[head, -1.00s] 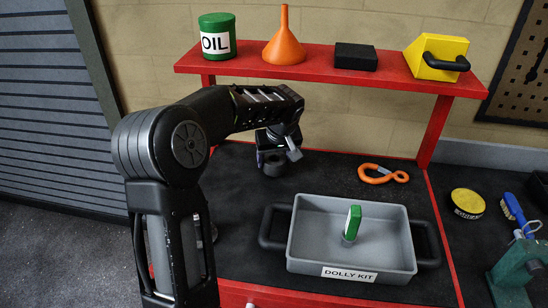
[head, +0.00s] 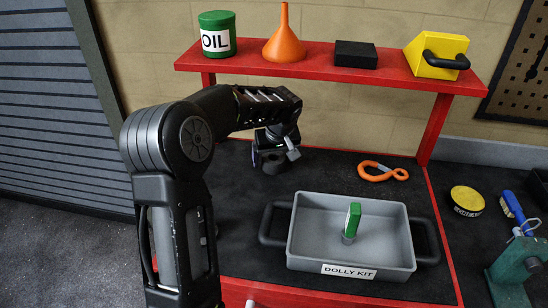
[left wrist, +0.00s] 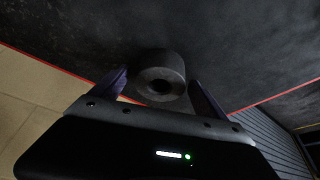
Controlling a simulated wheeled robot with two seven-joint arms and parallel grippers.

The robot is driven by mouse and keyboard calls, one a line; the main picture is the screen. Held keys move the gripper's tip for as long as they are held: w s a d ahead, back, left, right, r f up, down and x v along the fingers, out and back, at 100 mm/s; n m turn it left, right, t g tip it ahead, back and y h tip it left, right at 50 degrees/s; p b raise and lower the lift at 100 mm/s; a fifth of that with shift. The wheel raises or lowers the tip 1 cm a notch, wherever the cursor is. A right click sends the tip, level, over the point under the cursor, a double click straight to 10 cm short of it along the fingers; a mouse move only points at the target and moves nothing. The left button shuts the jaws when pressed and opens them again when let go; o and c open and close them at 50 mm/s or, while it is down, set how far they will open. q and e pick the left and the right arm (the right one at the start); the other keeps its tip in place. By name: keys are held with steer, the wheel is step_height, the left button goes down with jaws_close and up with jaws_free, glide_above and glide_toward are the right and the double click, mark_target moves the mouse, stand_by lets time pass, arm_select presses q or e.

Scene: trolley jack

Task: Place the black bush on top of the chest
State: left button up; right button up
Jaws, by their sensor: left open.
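The black bush (head: 274,166) is a short dark ring on the black-matted, red-edged top of the chest (head: 325,172), towards the back left. My left gripper (head: 268,157) is over it in the head view and partly hides it. In the left wrist view the bush (left wrist: 160,80) shows its round hole and sits between the two spread fingers of my left gripper (left wrist: 160,84). The fingers are open, with a gap visible beside the bush. My right gripper is not in view.
A grey DOLLY KIT tray (head: 303,252) holds a green-topped part (head: 352,219). An orange hook (head: 383,171) lies behind it. The red raised shelf (head: 310,74) bears an oil can (head: 216,34), funnel (head: 284,40), black block (head: 356,54) and yellow block (head: 437,56).

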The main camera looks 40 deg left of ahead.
arm_select(q)
steer(key=shift+r, duration=0.25)
steer(key=shift+d+r, duration=0.1)
steer(key=shift+r, duration=0.15)
steer(key=b+v, duration=0.1)
steer(key=v, duration=1)
steer(key=shift+b, duration=0.3)
steer(key=shift+s+d, duration=0.1)
steer(key=shift+s, duration=0.05)
